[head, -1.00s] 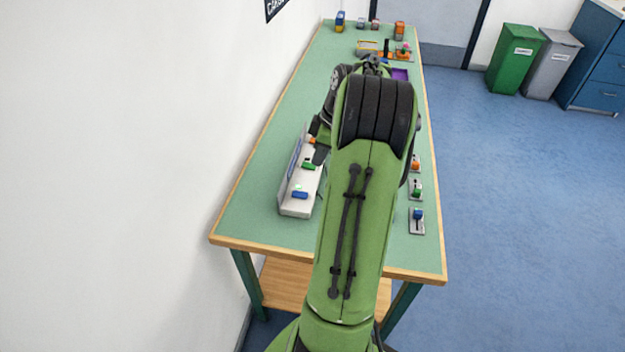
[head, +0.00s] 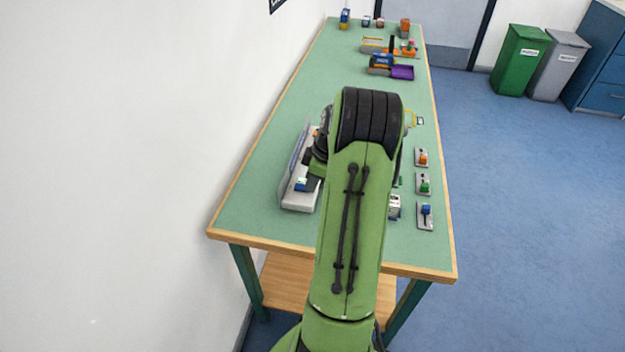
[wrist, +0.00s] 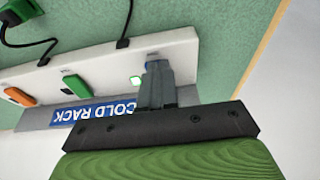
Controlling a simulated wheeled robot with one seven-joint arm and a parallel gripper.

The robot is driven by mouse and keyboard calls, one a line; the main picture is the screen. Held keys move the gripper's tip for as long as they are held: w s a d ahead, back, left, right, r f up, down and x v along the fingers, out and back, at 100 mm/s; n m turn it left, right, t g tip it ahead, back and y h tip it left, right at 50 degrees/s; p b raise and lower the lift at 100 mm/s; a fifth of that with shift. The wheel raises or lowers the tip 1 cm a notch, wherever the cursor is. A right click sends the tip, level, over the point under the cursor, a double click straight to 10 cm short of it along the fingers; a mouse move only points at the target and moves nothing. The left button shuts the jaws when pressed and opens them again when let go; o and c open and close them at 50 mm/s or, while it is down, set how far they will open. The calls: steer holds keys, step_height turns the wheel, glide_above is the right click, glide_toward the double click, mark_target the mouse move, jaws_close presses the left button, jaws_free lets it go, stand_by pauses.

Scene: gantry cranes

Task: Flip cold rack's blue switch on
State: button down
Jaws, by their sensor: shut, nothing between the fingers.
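The cold rack is a white strip (wrist: 95,62) with a blue "COLD RACK" label (wrist: 95,112), upside down in the wrist view. It also shows at the left of the table in the head view (head: 296,203). Its blue switch (head: 300,184) is at the near end. In the wrist view my gripper (wrist: 155,72) is shut and empty. Its fingertips are over the blue switch and hide most of it; contact cannot be told. A small lamp beside that switch glows green (wrist: 135,81). A green switch (wrist: 75,85) and an orange switch (wrist: 19,96) sit further along.
Black cables (wrist: 125,25) run onto the strip's edge. On the table's right are separate lever plates with orange, green and blue (head: 425,215) parts. A white box (head: 394,207) shows partly beside my arm. The wall is close on the left.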

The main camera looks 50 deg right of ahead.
steer(key=shift+s+f+b, duration=0.1)
steer(key=shift+f+b, duration=0.2)
steer(key=shift+f, duration=0.2)
steer(key=shift+r, duration=0.1)
steer(key=shift+r+p, duration=0.75)
steer(key=shift+r, duration=0.1)
